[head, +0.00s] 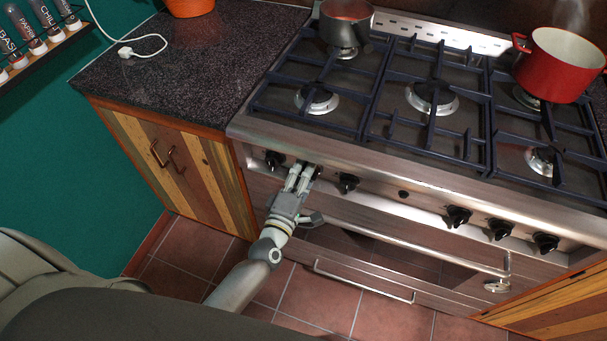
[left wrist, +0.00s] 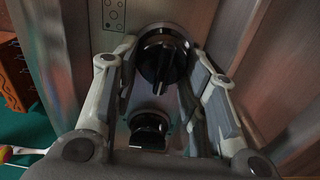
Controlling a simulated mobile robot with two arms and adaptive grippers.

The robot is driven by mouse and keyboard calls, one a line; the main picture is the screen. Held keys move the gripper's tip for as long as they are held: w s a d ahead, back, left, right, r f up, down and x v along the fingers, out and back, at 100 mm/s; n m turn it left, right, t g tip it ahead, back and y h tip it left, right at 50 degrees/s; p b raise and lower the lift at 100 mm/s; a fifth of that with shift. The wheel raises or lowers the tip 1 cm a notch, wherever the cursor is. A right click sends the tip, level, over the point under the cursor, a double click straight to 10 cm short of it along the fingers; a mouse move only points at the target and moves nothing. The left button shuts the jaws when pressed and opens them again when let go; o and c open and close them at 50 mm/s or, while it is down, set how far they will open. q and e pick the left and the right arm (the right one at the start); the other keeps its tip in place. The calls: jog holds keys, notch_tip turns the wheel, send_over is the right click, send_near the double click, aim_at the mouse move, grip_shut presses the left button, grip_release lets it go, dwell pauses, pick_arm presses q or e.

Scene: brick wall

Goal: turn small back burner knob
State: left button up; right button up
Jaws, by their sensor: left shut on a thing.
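A row of black knobs runs along the steel front panel of the stove. My left gripper (head: 301,174) reaches up to the second knob from the left (head: 318,172), which its fingers partly cover in the head view. In the left wrist view, this round black knob (left wrist: 163,62) sits between the two fingertips of my left gripper (left wrist: 163,75), which is shut on it. Another black knob (left wrist: 150,128) shows lower in that view. The leftmost knob (head: 275,160) and third knob (head: 348,183) flank the gripper. My right gripper is not in view.
A grey pot (head: 345,30) stands on the back left burner and a steaming red pot (head: 560,65) at the back right. An oven handle (head: 420,247) runs below the knobs. More knobs (head: 458,216) lie to the right. Wooden cabinets (head: 175,165) stand left.

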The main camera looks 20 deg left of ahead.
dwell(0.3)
pick_arm(q)
jog(key=o, duration=0.9)
jog(key=shift+s+a, duration=0.15)
jog(key=shift+s, duration=3.85)
